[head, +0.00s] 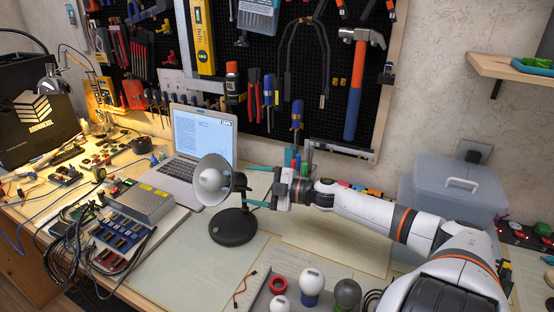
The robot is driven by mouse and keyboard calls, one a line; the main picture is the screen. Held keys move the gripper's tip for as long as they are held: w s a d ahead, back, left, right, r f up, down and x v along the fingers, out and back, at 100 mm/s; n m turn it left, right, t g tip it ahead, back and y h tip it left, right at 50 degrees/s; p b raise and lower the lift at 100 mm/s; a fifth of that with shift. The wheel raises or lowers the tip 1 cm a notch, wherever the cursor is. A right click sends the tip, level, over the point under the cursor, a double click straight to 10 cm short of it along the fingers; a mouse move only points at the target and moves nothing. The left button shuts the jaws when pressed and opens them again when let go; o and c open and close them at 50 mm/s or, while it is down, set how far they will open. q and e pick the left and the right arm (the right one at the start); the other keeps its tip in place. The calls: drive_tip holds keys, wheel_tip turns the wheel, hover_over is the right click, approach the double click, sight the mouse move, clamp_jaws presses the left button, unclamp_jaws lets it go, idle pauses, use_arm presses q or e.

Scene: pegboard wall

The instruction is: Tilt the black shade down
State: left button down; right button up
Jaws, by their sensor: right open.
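A small desk lamp stands on the workbench in the middle of the view. Its black shade (229,180) faces left toward me, showing a pale inside with a bulb. Its round black base (233,227) rests flat on the bench. My right gripper (247,185) reaches in from the right and is open. Its two teal fingers point left, one higher and one lower, at the right side of the shade and the lamp's neck. I cannot tell whether they touch it. My left gripper is not in view.
An open laptop (205,140) stands behind the lamp. A grey box (146,203) and cables lie left. Several bulbs stand in a tray at the front, including a white one (312,281). A clear bin (455,188) is at the right. Tools hang on the pegboard behind.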

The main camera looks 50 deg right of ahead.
drive_tip(key=v, duration=0.7)
drive_tip(key=shift+p, duration=0.45)
drive_tip(key=shift+r, duration=0.1)
